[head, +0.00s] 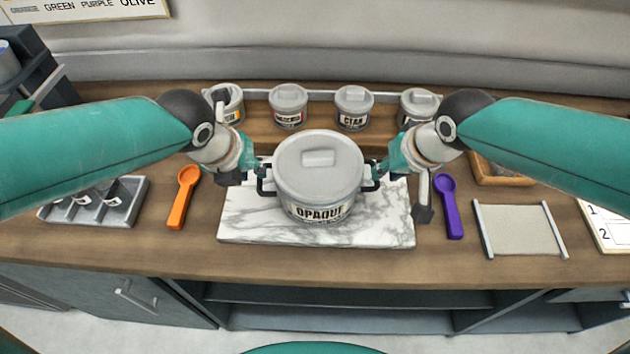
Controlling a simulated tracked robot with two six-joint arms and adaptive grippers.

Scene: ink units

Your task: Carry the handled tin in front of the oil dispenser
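The handled tin (318,195) is a wide grey pot with a lid, a black loop handle on each side and a label reading OPAQUE. It appears upright over a white marble slab (245,228); I cannot tell if it touches the slab. My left gripper (257,172) is at its left handle, and my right gripper (373,172) is at its right handle. The fingertips overlap the handles, too small to show whether they are closed. I cannot make out an oil dispenser.
Several small labelled tins, such as the CYAN one (353,108), stand behind. An orange spoon (184,198) and a grey compartment tray (120,205) lie left. A purple spoon (449,205), a pale tray (520,231) and a wooden tray (497,177) lie right.

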